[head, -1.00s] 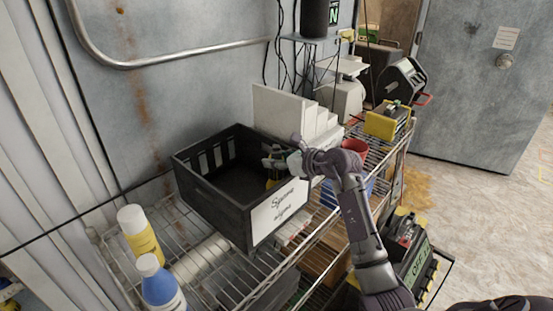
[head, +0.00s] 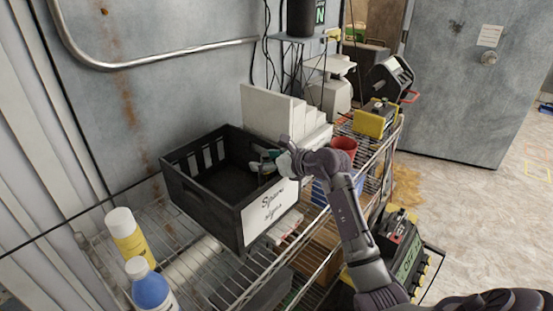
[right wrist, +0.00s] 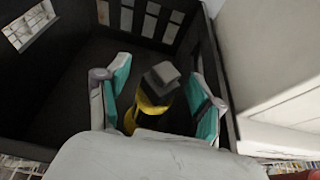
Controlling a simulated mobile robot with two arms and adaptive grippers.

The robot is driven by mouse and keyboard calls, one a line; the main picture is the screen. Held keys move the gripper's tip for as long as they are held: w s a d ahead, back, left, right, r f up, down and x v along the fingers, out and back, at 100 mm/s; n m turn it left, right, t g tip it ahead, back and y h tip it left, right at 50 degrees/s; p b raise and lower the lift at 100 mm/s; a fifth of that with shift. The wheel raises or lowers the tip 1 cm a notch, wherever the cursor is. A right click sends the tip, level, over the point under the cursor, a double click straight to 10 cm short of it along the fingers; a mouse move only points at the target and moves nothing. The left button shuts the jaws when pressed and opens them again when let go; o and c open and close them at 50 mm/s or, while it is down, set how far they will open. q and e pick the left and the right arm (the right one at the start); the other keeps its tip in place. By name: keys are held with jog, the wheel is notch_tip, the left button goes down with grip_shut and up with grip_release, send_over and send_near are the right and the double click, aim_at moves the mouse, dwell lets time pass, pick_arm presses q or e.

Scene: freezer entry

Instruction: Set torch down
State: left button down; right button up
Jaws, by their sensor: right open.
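The torch (right wrist: 152,98), yellow with a dark grey end, is inside the black crate (right wrist: 58,92) in the right wrist view. It stands roughly upright or tilted between the two teal-padded fingers of my right gripper (right wrist: 163,88). Gaps show on both sides, so the fingers are open around it. In the head view my right gripper (head: 266,162) reaches over the right side of the crate (head: 198,213), which bears a handwritten white label. The torch cannot be made out there. My left gripper is not in view.
The crate stands on a wire shelf (head: 225,292). A yellow bottle (head: 128,240) and a blue bottle (head: 150,288) are at front left. White stepped panels (head: 268,112) stand behind the crate. A red cup (head: 344,146) and yellow-black device (head: 375,120) sit to the right.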

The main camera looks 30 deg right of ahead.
jog(key=shift+s, duration=0.2)
jog(key=b+v, duration=0.3)
jog(key=v, duration=0.9)
jog(key=shift+w+r, duration=0.2)
jog(key=shift+r, duration=0.1)
